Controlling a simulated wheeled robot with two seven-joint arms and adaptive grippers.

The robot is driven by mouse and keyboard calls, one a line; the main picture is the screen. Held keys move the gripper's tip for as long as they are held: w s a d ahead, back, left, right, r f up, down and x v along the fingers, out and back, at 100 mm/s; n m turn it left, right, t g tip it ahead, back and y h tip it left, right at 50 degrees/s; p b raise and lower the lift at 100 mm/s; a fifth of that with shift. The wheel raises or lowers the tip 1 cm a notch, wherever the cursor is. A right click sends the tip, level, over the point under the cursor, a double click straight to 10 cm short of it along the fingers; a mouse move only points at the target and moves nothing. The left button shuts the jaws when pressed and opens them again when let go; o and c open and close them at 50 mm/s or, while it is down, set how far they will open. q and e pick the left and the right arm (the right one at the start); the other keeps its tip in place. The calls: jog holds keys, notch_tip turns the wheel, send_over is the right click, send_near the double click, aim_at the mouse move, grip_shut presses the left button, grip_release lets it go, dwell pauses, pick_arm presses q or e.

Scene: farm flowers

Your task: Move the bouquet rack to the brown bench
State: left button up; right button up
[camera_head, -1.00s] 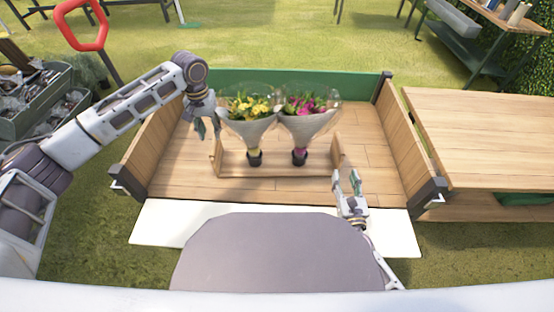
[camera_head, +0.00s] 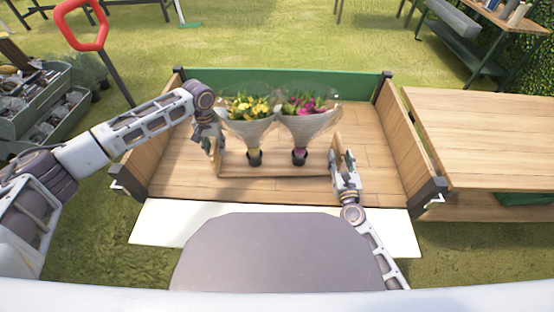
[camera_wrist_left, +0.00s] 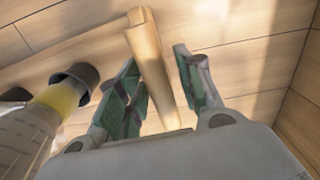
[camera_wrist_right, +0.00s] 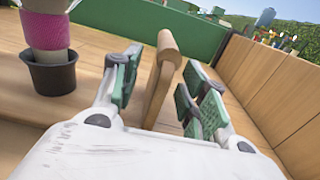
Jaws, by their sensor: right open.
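The bouquet rack (camera_head: 275,168) is a low wooden tray with upright end boards, standing on the wooden cart bed. It holds a yellow bouquet (camera_head: 250,120) and a magenta bouquet (camera_head: 304,118) in white wraps. My left gripper (camera_wrist_left: 155,85) is open, its fingers on either side of the rack's left end board (camera_wrist_left: 150,65). My right gripper (camera_wrist_right: 160,85) is open, its fingers on either side of the right end board (camera_wrist_right: 161,80). Gaps show between fingers and boards in both wrist views. The brown bench (camera_head: 490,140) stands right of the cart.
The cart's side walls (camera_head: 405,150) and green back wall (camera_head: 300,82) surround the bed. A white flap (camera_head: 160,222) lies at its front. The bench top is clear. A red-handled tool (camera_head: 90,35) and crates (camera_head: 40,105) stand at left.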

aim_at(338, 149)
pick_arm(q)
jog(key=shift+f, duration=2.1)
pick_arm(e)
jog(key=shift+w, duration=2.1)
pick_arm(q)
grip_shut()
pick_arm(e)
jog(key=c, duration=0.8)
grip_shut()
pick_arm(q)
jog(key=shift+w+r, duration=0.1)
pick_arm(e)
jog(key=shift+r, duration=0.1)
